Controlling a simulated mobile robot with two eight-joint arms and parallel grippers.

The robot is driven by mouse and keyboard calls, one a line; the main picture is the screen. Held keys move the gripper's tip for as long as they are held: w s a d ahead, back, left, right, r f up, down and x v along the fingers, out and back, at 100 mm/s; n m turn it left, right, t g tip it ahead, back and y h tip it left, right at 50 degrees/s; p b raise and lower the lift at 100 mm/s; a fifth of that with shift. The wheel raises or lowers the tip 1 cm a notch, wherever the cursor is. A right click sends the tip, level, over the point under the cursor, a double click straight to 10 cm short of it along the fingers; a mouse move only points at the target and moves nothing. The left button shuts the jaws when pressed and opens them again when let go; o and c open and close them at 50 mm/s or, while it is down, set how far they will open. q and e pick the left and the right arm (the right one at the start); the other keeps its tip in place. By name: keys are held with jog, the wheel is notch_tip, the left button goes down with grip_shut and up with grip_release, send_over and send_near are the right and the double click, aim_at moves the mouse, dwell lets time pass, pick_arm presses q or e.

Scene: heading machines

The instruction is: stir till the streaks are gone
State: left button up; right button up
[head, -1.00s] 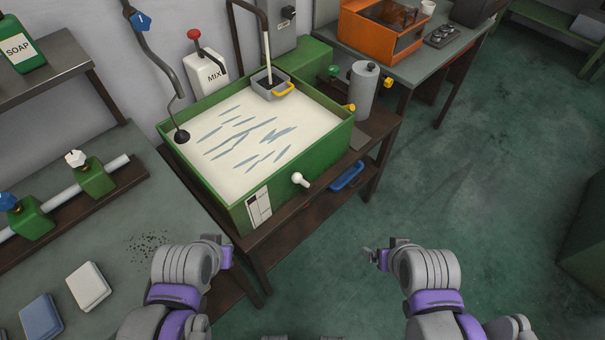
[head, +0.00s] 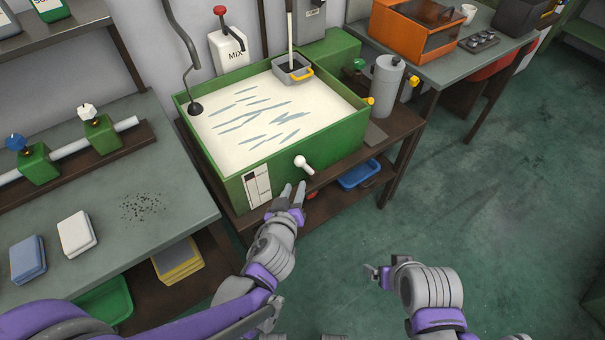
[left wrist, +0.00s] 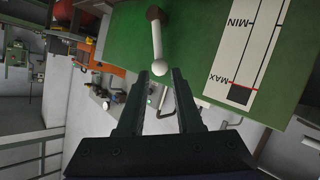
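The green vat (head: 335,150) holds a pale cream liquid (head: 262,118) with several grey-blue streaks on its surface. A white-knobbed lever (head: 304,165) sticks out of the vat's front wall; it also shows in the left wrist view (left wrist: 158,52). A red-knobbed lever (head: 221,14) stands on a white box marked MIX (head: 229,49) behind the vat. My left gripper (head: 293,193) is open and empty, just below and in front of the white knob; in the left wrist view its fingers (left wrist: 161,100) are apart, with the knob just beyond their tips. My right gripper (head: 376,274) is over the floor; its fingers are too small to judge.
A MIN/MAX gauge (head: 258,188) is on the vat's front, left of the lever. A grey box with a yellow handle (head: 301,74) sits at the vat's back edge. A grey cylinder (head: 386,82) stands to the right. A bent rod (head: 187,60) hangs at the left. The floor at right is clear.

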aim_at(303, 167)
pick_arm(q)
jog(key=b+x, duration=0.1)
jog(key=x, duration=1)
jog(key=shift+d, duration=0.15)
grip_shut()
dwell(1.1)
